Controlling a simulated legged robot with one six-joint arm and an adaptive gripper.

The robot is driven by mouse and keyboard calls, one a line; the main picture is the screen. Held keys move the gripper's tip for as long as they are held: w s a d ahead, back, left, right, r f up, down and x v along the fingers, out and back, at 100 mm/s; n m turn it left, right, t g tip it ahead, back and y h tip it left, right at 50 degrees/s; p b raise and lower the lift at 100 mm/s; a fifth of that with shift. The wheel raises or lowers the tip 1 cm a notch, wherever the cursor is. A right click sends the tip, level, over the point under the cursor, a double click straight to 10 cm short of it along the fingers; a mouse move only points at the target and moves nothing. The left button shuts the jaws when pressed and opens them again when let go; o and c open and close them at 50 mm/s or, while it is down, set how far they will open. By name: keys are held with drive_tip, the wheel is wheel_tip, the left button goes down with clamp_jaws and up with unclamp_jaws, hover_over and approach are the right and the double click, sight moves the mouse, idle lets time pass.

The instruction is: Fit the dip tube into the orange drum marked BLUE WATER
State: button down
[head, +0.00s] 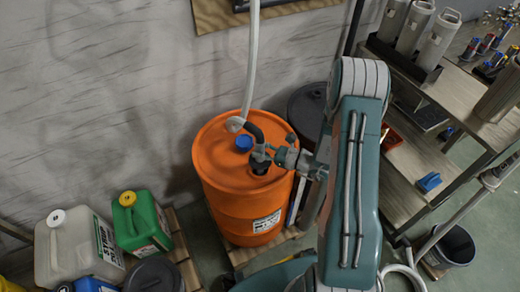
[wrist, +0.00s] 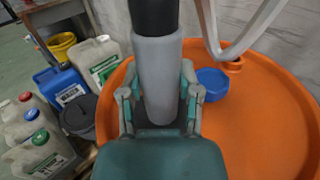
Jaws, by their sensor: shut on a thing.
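The orange drum (head: 226,205) stands upright near the wall, with a white label whose words are too small to read. Its top (wrist: 265,125) fills the right of the wrist view. The dip tube's head shows as a black elbow (head: 252,132) above a grey sleeve (wrist: 158,75). My gripper (head: 280,158) is shut around the sleeve, one finger on each side (wrist: 157,92). The tube stands upright over a dark opening in the drum top. Its lower part is hidden, and I cannot tell how deep it sits.
A blue cap (head: 244,143) is on the drum top, beside the tube. A pale hose (head: 252,60) rises from near the elbow. A dark drum (head: 307,108) stands behind right. Green (head: 140,222) and white (head: 72,245) jugs stand left. A shelf (head: 455,90) is at right.

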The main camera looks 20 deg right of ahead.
drive_tip(key=shift+f, duration=2.3)
drive_tip(key=shift+c, duration=1.1)
unclamp_jaws()
drive_tip(key=v, duration=1.2)
drive_tip(key=shift+w, duration=0.1)
